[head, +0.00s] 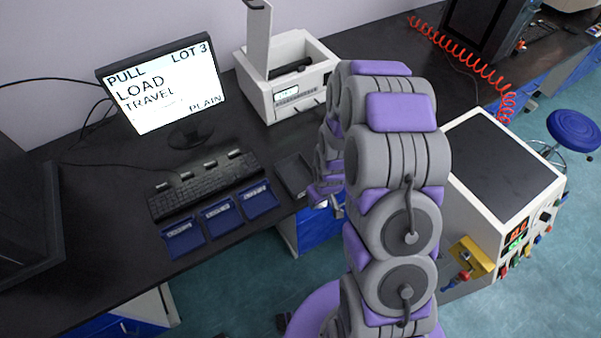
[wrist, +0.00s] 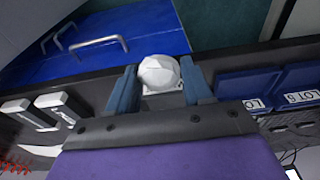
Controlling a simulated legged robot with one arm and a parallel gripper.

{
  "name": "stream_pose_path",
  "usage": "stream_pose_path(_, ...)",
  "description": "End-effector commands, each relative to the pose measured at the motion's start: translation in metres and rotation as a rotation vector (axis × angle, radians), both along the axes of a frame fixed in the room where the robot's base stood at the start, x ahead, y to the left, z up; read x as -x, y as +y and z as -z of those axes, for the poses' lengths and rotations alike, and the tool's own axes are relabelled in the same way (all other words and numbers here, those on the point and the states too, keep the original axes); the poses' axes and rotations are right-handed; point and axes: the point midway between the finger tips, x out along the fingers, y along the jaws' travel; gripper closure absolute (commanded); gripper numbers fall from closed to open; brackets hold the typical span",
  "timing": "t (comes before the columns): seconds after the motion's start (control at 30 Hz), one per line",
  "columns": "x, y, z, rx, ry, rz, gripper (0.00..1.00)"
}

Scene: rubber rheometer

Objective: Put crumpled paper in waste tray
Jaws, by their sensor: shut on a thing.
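The crumpled paper (wrist: 160,72) is a white faceted ball in the wrist view. It sits between the two blue-grey fingers of my gripper (wrist: 159,83), which is shut on it. In the head view my arm hides the paper and the fingertips. A small dark tray (head: 292,176) lies on the bench right of the keyboard, close to my wrist; I cannot tell for sure that it is the waste tray. The paper appears over the bench's front edge in the wrist view, with a blue cabinet front beyond it.
Several blue labelled trays (head: 220,218) lie in front of the keyboard (head: 205,186). A monitor (head: 165,85) and a white instrument (head: 288,80) stand behind. A white machine with a dark top (head: 500,165) stands right of my arm. Blue drawers (head: 322,228) are under the bench.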

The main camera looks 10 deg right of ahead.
Motion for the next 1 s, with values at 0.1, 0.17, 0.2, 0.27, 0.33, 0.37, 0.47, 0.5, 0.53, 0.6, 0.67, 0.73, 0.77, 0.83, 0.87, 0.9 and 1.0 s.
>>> stream_pose_path(0.1, -0.022, 0.009, 0.004, 0.004, -0.004, -0.005, 0.78)
stream_pose_path(0.17, -0.034, 0.011, 0.006, 0.003, -0.002, -0.005, 0.78)
stream_pose_path(0.2, -0.043, 0.012, 0.006, 0.002, -0.007, -0.005, 0.78)
stream_pose_path(0.27, -0.054, 0.011, 0.007, -0.003, -0.003, -0.004, 0.78)
stream_pose_path(0.33, -0.069, 0.011, 0.008, -0.005, -0.007, -0.002, 0.78)
stream_pose_path(0.37, -0.075, 0.011, 0.008, -0.006, -0.007, -0.001, 0.78)
stream_pose_path(0.47, -0.092, 0.012, 0.011, -0.009, -0.002, -0.001, 0.78)
stream_pose_path(0.5, -0.100, 0.013, 0.011, -0.010, -0.005, -0.001, 0.78)
stream_pose_path(0.53, -0.106, 0.015, 0.012, -0.010, -0.005, -0.001, 0.78)
stream_pose_path(0.6, -0.118, 0.019, 0.013, -0.008, -0.003, -0.001, 0.78)
stream_pose_path(0.67, -0.128, 0.024, 0.013, -0.005, -0.006, -0.002, 0.78)
stream_pose_path(0.73, -0.136, 0.028, 0.014, -0.003, -0.003, -0.002, 0.78)
stream_pose_path(0.77, -0.139, 0.030, 0.015, -0.002, -0.003, -0.001, 0.78)
stream_pose_path(0.83, -0.145, 0.033, 0.015, 0.000, -0.002, -0.001, 0.78)
stream_pose_path(0.87, -0.146, 0.034, 0.015, 0.001, -0.001, -0.001, 0.78)
stream_pose_path(0.9, -0.148, 0.035, 0.015, 0.001, -0.001, -0.001, 0.78)
stream_pose_path(1.0, -0.149, 0.033, 0.018, -0.001, 0.000, -0.001, 0.78)
